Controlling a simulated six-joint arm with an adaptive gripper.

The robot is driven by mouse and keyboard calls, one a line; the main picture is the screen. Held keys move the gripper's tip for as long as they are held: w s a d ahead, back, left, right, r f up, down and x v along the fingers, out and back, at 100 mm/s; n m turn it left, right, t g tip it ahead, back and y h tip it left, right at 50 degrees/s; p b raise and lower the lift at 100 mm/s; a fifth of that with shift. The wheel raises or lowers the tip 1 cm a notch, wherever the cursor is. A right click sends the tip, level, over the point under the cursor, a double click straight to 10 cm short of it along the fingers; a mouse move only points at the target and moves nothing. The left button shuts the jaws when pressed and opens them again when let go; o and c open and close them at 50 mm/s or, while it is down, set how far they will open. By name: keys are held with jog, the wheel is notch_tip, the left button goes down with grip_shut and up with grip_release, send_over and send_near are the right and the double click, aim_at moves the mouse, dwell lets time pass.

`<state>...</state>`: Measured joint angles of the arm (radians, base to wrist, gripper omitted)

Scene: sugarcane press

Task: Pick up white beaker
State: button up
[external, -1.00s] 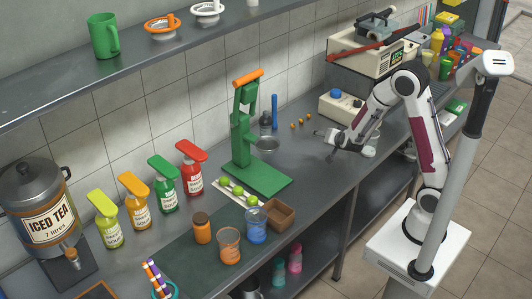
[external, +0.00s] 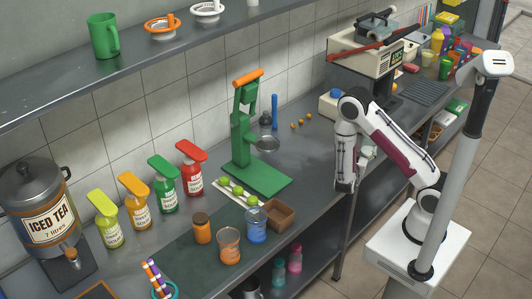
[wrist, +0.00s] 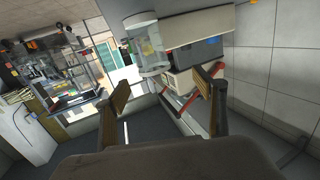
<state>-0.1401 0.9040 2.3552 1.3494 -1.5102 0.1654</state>
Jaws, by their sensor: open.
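I cannot clearly pick out the white beaker. A small white vessel (external: 252,3) on the upper shelf is cut off by the top edge of the external view, so I cannot tell if it is the beaker. My gripper (wrist: 165,92) is open in the wrist view, with its two fingers wide apart and nothing between them.
A machine with a red lever (external: 352,46) stands at the far end.

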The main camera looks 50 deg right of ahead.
aim_at(370, 143)
jog(key=shift+s+d+r+h, duration=0.1)
jog(key=shift+s+h, duration=0.2)
jog(key=shift+s, duration=0.1)
jog(key=shift+s+d+r+h, duration=0.1)
jog(key=shift+s+h, duration=0.2)
jog(key=shift+s, duration=0.1)
jog(key=x, duration=0.6)
jog(key=shift+w+d, duration=0.2)
jog(key=shift+d, duration=0.15)
jog(key=shift+d+f, duration=0.1)
jog(key=shift+f, duration=0.05)
jog(key=shift+x, duration=2.5)
jog(key=shift+f, duration=0.1)
jog(key=c, duration=1.3)
